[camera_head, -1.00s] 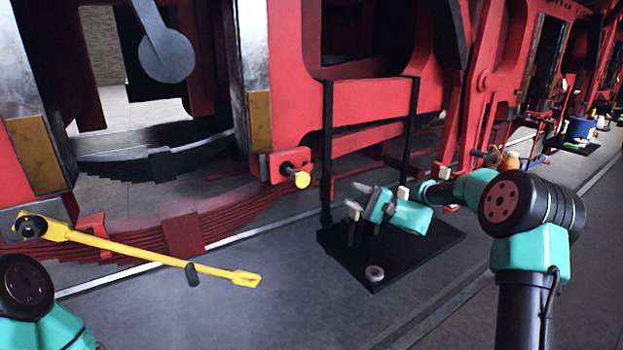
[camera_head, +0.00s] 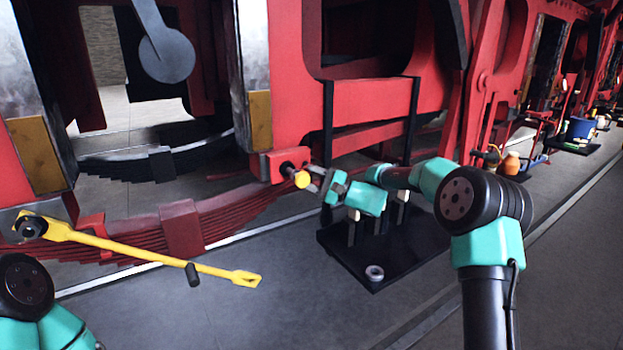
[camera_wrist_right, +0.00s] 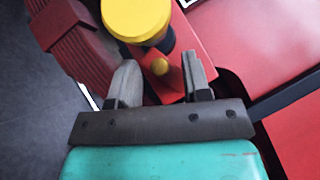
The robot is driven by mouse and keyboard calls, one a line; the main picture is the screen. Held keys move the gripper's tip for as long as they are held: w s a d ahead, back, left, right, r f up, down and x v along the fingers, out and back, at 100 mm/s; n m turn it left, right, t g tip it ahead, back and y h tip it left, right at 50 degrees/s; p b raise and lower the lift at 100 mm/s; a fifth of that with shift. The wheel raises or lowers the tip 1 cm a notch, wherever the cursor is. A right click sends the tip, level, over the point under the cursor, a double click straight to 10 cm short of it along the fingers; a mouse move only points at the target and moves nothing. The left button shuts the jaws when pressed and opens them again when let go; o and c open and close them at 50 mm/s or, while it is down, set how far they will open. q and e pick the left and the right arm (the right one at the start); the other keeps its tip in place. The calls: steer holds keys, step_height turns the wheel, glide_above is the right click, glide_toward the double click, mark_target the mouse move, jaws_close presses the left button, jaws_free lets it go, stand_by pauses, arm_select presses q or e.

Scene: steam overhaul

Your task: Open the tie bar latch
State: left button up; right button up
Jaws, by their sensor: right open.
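A round yellow knob (camera_head: 302,179) on a dark stem sticks out of a red bracket (camera_head: 270,164) at the frame's lower edge. My right gripper (camera_head: 317,180) is open and empty, just right of the knob. In the right wrist view, the large yellow knob (camera_wrist_right: 137,18) is beyond the open right gripper (camera_wrist_right: 158,64). No part is labelled as the tie bar latch. My left gripper is out of view.
A yellow bar (camera_head: 160,254) reaches across the lower left. A black stand (camera_head: 385,258) with a small ring (camera_head: 375,273) and upright pegs is below my right arm. Red leaf springs (camera_head: 225,214) run along the frame. Free floor lies in front.

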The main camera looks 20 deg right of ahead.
jaws_close()
stand_by(0.4)
steer(key=shift+n+g, duration=0.3)
steer(key=shift+n, duration=0.1)
steer(key=n+g+h, duration=0.1)
steer(key=n+h, duration=0.1)
steer(key=d+n+g+h, duration=0.1)
steer(key=n+h, duration=0.2)
steer(key=d+n+g+h, duration=0.1)
steer(key=n+h, duration=0.1)
steer(key=shift+w+f, duration=0.3)
steer(key=shift+n, duration=0.3)
stand_by(0.4)
jaws_free()
